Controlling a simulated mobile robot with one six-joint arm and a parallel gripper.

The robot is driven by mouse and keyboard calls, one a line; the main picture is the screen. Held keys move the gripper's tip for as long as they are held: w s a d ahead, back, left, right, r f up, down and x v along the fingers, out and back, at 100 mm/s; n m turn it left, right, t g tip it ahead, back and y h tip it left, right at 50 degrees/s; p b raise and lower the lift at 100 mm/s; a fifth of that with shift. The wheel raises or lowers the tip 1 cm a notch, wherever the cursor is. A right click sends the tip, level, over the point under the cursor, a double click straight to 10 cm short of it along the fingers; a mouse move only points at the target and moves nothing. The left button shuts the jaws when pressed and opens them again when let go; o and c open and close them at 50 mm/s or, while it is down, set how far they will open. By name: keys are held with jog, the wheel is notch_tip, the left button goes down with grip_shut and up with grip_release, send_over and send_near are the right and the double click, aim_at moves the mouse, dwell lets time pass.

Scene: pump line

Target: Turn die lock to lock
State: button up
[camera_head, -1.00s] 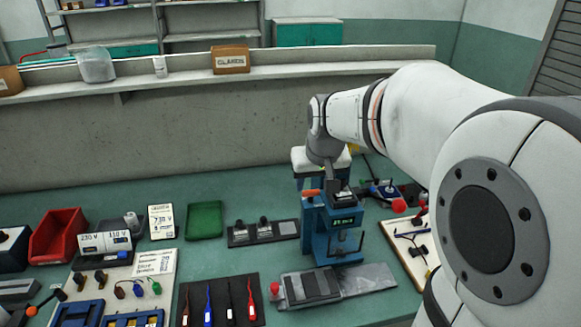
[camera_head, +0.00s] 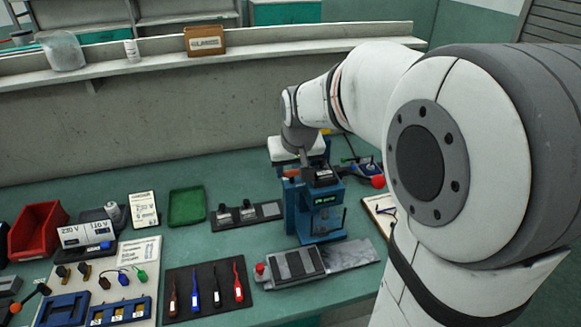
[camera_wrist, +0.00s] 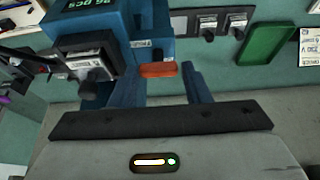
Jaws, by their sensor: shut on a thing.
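The blue press (camera_head: 304,222) stands on the bench with a small green-lit display. A short orange-red lever (camera_head: 291,173), which looks like the die lock, sticks out on its upper left side. In the wrist view the lever (camera_wrist: 157,70) lies roughly crosswise at the blue finger tips, beside a small white label with unreadable text. My gripper (camera_wrist: 178,72) is shut on the lever. In the head view my gripper (camera_head: 304,163) reaches down at the top of the press, and its fingers are partly hidden.
A dark rack with grey blocks (camera_head: 270,210) and a green tray (camera_head: 187,206) are left of the press. A grey plate (camera_head: 352,254) and a black tool mat (camera_head: 208,306) lie in front. A board with wires (camera_head: 371,207) is at the right.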

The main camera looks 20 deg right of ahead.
jog(key=shift+c, duration=0.4)
jog(key=m+h+b, duration=0.1)
jog(key=m, duration=0.1)
jog(key=m+b, duration=0.1)
jog(key=m, duration=0.1)
jog(key=shift+w+a+f+m+h+b, duration=0.1)
jog(key=shift+a+f+m+h+b, duration=0.1)
jog(key=shift+m+h+b, duration=0.2)
jog(key=m+b, duration=0.1)
jog(key=m, duration=0.1)
jog(key=m+g+h+b, duration=0.1)
jog(key=m, duration=0.1)
jog(key=shift+w+a+r+m+h, duration=0.1)
jog(key=shift+w+m+h, duration=0.05)
jog(key=shift+m+h, duration=0.15)
jog(key=m+g, duration=0.1)
jog(key=m, duration=0.1)
jog(key=m+b, duration=0.1)
jog(key=m, duration=0.1)
jog(key=shift+w+a+r+m+g+h, duration=0.1)
jog(key=shift+w+m+g+h, duration=0.05)
jog(key=shift+m+g+h, duration=0.2)
jog(key=shift+w+m+g, duration=0.15)
jog(key=shift+m+g, duration=0.7)
jog(key=shift+m, duration=1)
jog(key=o, duration=0.7)
